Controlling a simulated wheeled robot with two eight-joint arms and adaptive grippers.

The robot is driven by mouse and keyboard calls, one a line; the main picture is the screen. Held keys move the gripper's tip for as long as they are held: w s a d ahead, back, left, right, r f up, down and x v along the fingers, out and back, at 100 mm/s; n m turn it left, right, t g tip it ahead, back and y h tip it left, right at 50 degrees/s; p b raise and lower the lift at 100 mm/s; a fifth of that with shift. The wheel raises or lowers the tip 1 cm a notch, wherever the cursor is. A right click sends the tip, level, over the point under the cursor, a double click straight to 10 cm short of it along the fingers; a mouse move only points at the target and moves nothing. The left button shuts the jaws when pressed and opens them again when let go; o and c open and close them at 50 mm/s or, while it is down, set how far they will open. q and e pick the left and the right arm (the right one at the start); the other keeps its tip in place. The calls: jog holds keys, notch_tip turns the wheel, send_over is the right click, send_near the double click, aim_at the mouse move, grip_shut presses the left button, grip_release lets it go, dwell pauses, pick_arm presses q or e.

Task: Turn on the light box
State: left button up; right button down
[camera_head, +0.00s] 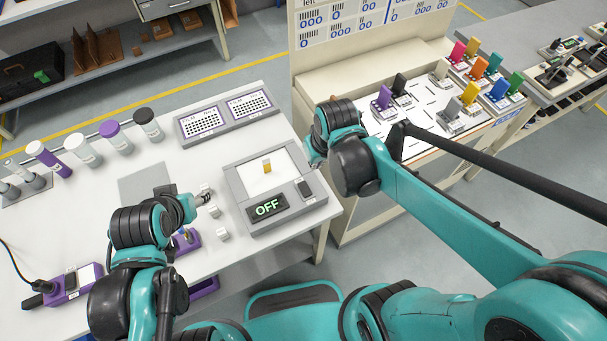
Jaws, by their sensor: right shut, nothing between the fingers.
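The light box (236,187) is a grey, square-framed unit on the white table, with a pale panel on top and a small yellow piece (267,167) on it. Its front display (267,207) reads OFF in green letters. A dark switch (304,188) sits at its front right corner. My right gripper (314,160) is shut and empty near the box's right edge, above and behind the switch. The arm hides part of it, and I cannot tell whether it touches the box. My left gripper (203,198) is left of the box; its fingers are too small to read.
Two dotted trays (203,122) lie behind the box. Capped bottles (117,138) line the left. A bench with colourful pieces (383,100) stands at right, across a gap.

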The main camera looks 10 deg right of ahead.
aim_at(303, 184)
jog(key=shift+w+a+f+n+g+p, duration=0.4)
jog(key=shift+w+a+f+g+p, duration=0.25)
jog(key=shift+w+a, duration=0.25)
jog(key=shift+f, duration=0.15)
jog(key=f+b, duration=0.1)
jog(key=f, duration=0.3)
jog(key=w+f+b, duration=0.1)
jog(key=f+b, duration=0.1)
jog(key=f, duration=0.3)
jog(key=w+f+b, duration=0.1)
jog(key=f+b, duration=0.1)
jog(key=f, duration=0.2)
jog(key=shift+w+a+f, duration=0.1)
jog(key=shift+a+f, duration=0.2)
jog(key=shift+a, duration=0.05)
